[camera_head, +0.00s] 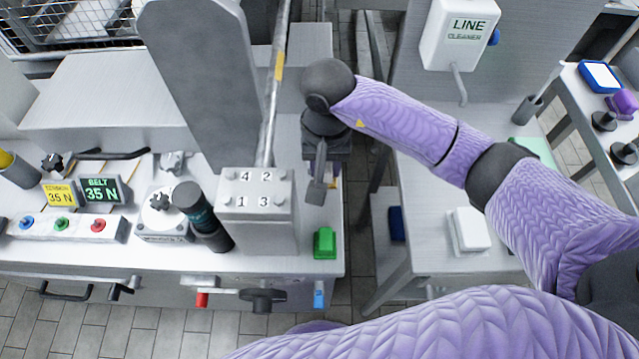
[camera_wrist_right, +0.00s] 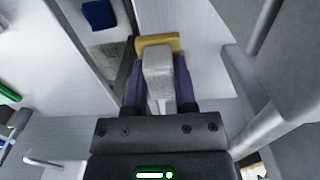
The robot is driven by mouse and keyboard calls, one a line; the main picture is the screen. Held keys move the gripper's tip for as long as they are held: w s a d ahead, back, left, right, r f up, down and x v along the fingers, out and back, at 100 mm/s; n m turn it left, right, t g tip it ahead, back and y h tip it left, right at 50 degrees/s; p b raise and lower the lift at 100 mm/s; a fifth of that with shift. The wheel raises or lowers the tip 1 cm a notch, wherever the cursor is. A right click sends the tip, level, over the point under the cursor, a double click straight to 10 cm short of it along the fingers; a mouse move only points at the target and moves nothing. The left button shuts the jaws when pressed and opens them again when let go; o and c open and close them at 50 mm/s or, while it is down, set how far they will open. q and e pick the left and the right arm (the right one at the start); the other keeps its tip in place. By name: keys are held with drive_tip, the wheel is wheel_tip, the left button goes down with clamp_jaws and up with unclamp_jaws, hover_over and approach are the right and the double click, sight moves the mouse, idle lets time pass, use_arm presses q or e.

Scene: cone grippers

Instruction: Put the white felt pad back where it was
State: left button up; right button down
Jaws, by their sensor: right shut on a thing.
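My right gripper (camera_head: 318,176) hangs over the gap at the right end of the machine bench, above and behind the green block. In the right wrist view my right gripper (camera_wrist_right: 157,82) is shut on a pale grey piece (camera_wrist_right: 158,72) with a tan block (camera_wrist_right: 158,41) across its far end. I cannot tell whether this is the white felt pad. A white block (camera_head: 470,229) lies on the right-hand table; its material is unclear. My left gripper is out of view.
The machine bench (camera_head: 120,258) on the left carries a numbered grey block (camera_head: 257,212), a dark cylinder (camera_head: 200,215) and a green block (camera_head: 324,242). A tall grey plate (camera_head: 205,80) stands behind. A LINE CLEANER dispenser (camera_head: 455,35) is at the upper right.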

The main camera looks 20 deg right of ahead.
sight(326, 167)
drive_tip(key=f+b, duration=0.2)
drive_tip(key=f, duration=0.6)
drive_tip(key=shift+s+f, duration=0.2)
drive_tip(key=shift+f, duration=0.2)
drive_tip(key=shift+c, duration=2.1)
unclamp_jaws()
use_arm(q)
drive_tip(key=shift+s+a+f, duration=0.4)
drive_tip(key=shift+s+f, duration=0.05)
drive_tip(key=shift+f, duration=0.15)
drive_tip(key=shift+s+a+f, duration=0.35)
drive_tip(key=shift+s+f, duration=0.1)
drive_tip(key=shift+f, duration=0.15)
use_arm(e)
drive_tip(key=shift+r, duration=0.4)
wheel_tip(326, 167, up, 12)
drive_tip(key=p, duration=0.3)
drive_tip(key=shift+f, duration=0.15)
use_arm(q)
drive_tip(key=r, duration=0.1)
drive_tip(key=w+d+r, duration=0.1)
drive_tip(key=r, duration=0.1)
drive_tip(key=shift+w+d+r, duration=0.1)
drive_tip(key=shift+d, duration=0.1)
